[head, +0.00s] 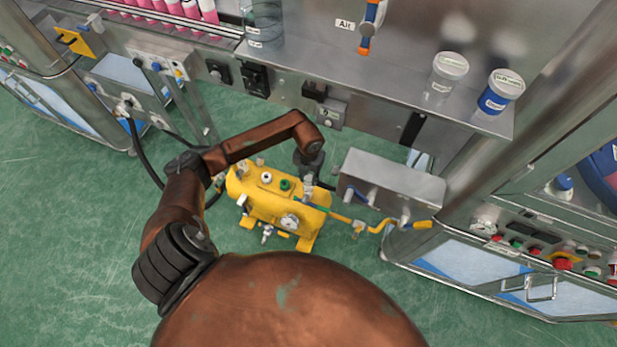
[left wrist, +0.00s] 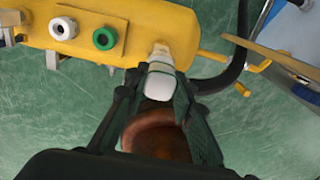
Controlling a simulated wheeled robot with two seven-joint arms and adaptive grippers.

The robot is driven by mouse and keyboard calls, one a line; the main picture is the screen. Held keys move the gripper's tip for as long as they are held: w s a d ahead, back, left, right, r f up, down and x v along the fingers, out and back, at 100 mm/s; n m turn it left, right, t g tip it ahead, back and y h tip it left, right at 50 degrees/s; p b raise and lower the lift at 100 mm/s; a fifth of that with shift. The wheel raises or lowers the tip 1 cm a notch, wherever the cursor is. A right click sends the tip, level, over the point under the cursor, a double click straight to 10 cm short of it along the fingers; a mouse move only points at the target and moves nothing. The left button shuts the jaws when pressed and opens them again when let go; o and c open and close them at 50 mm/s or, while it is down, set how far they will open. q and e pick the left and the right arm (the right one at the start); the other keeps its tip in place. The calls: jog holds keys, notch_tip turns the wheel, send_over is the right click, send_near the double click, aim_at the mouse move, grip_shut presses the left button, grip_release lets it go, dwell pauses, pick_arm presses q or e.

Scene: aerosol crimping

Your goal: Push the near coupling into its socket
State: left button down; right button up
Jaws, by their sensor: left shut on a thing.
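The yellow compressor (head: 265,200) stands on the green floor under the bench, and its tank also shows in the left wrist view (left wrist: 120,20). My left gripper (head: 308,182) is at the right end of the tank. In the left wrist view its dark fingers (left wrist: 162,88) are shut on a pale, whitish coupling (left wrist: 160,76). The coupling's far end meets a tan fitting (left wrist: 160,50) on the tank's side. I cannot tell how deep it sits in the socket. In the head view the gripper and arm partly hide this spot. My right gripper is not in view.
A black hose (left wrist: 240,45) passes close right of the coupling. The steel bench (head: 330,70) overhangs behind. Open floor (head: 85,225) lies left.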

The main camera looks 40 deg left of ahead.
pick_arm(q)
jog(key=shift+f, duration=0.5)
dwell(0.7)
dwell(1.2)
jog(key=shift+f, duration=0.1)
dwell(0.4)
jog(key=c, duration=1.5)
grip_release()
jog(key=shift+c, duration=0.2)
notch_tip(320, 180, up, 12)
